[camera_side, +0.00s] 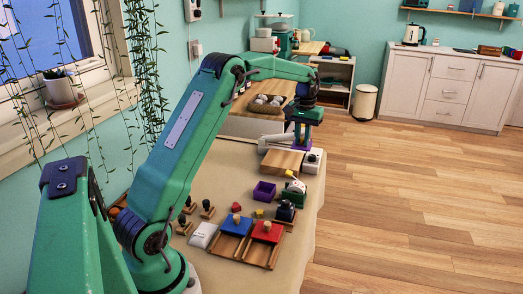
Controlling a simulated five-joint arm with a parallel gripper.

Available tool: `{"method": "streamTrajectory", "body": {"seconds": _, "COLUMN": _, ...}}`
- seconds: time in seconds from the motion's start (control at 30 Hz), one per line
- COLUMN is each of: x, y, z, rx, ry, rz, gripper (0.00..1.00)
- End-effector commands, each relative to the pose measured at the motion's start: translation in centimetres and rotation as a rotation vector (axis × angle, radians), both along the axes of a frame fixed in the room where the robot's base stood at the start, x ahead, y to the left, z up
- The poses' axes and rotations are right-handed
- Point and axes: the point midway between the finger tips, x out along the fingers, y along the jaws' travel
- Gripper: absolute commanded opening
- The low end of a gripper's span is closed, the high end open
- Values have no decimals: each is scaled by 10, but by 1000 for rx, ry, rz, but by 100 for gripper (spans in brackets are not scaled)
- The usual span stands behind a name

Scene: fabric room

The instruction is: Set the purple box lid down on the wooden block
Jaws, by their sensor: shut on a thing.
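My gripper (302,142) is over the far part of the table and is shut on the purple box lid (301,148). Only a small strip of the lid shows beneath the fingers. The wooden block (281,163) lies just nearer and to the left of the lid, with its brown top bare. The lid appears near the block's far right corner; I cannot tell whether it touches anything below. An open purple box (264,192) stands on the table nearer the camera.
A white device (312,161) stands right of the block. A blue pad (237,224), a red pad (267,231), a white pouch (202,235) and several stamps (207,209) fill the near table. A basket (265,105) stands behind. Bare cloth (228,165) lies left of the block.

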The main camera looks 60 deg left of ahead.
Motion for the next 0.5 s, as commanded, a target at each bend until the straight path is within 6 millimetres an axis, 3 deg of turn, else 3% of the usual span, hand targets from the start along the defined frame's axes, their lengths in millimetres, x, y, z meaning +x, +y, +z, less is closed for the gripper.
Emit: {"method": "streamTrajectory", "body": {"seconds": 0.5, "x": -3, "y": 77, "z": -47, "rx": -1, "ry": 1, "rz": 2, "gripper": 0}}
